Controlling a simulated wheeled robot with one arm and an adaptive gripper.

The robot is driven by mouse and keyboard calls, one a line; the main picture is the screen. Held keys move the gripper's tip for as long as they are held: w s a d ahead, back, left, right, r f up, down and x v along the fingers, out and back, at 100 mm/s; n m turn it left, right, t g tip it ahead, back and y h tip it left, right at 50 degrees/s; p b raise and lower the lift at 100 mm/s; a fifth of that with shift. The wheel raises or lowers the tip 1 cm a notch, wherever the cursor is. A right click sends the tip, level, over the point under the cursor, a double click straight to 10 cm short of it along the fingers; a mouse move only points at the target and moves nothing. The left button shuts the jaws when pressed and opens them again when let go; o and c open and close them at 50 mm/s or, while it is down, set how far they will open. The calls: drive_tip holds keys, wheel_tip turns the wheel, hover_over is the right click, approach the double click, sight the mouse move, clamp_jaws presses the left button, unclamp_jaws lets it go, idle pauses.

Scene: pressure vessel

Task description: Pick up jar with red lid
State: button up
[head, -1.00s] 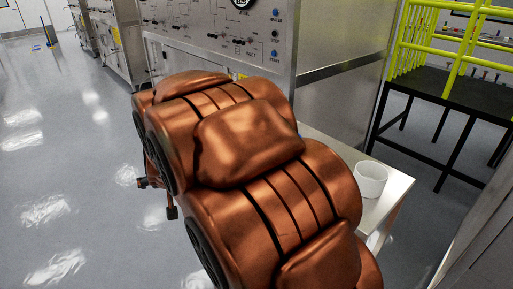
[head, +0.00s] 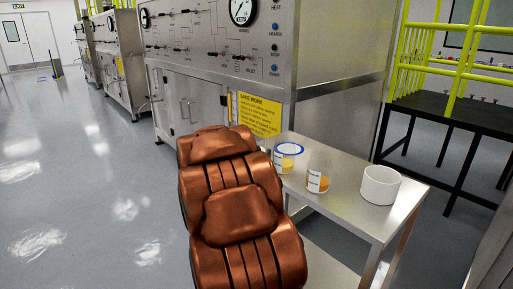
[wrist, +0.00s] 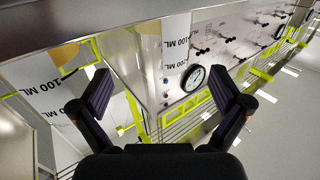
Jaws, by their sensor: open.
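No red lid shows in any view. In the head view, a clear jar with a blue rim or lid (head: 287,151) and a clear jar with orange contents (head: 318,175) stand on a metal table (head: 362,222). The second jar's top is clear, with no coloured lid visible. In the wrist view my gripper (wrist: 156,78) is open, with nothing between its fingers. White "100 ML" labels show past the fingers, one at the upper middle (wrist: 176,42) and one at the left (wrist: 42,86). In the head view my arm hides the gripper.
A white cup (head: 380,186) stands at the table's right side. A steel control cabinet (head: 340,120) with a yellow safety sign (head: 260,114) rises behind the table. A black platform with yellow rails (head: 455,112) is at the right. Open floor (head: 90,190) lies at the left.

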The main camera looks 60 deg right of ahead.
sight(256, 145)
drive_tip(key=shift+f+b+x, duration=0.2)
drive_tip(key=shift+b+x, duration=0.1)
drive_tip(key=shift+x, duration=1.35)
drive_tip(key=shift+f+b+x, duration=0.25)
drive_tip(key=shift+x, duration=1.45)
drive_tip(key=shift+w+a, duration=0.1)
drive_tip(key=c, duration=1.3)
drive_tip(key=shift+o, duration=0.2)
